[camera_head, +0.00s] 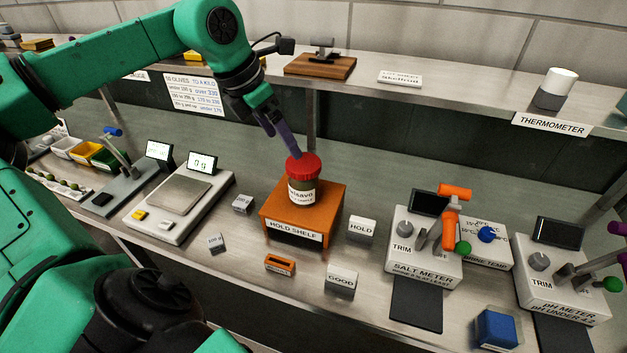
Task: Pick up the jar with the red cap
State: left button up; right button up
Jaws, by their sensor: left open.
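The jar with the red cap (302,192) stands upright on the orange-brown hold shelf (330,218) in the middle of the bench. Its red cap (303,166) faces up and a white label shows on its side. My left gripper (294,154) reaches down from the upper left, its purple fingers right at the cap's back left edge. It is open; whether a finger touches the cap cannot be told. The far finger is partly hidden. My right gripper is not in view.
A scale (180,191) stands left of the hold shelf. A HOLD block (361,229), a GOOD block (341,281) and a small orange block (280,265) lie close by. The salt meter (425,262) and pH meter (560,290) stand at right. A raised shelf (440,92) runs behind.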

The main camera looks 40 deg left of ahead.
aim_at(303, 178)
pick_arm(q)
jog(key=x, duration=0.1)
jog(key=p+x, duration=0.1)
jog(key=x, duration=0.3)
jog(key=shift+s+d+f+p, duration=0.1)
jog(key=shift+s+f+p, duration=0.2)
jog(key=p+x, duration=0.2)
jog(key=x, duration=0.5)
jog(key=shift+w+f, duration=0.25)
jog(key=shift+f, duration=0.05)
jog(key=shift+w+f, duration=0.2)
jog(key=shift+f, duration=0.25)
jog(key=shift+s+r, duration=0.1)
jog(key=c, duration=1.4)
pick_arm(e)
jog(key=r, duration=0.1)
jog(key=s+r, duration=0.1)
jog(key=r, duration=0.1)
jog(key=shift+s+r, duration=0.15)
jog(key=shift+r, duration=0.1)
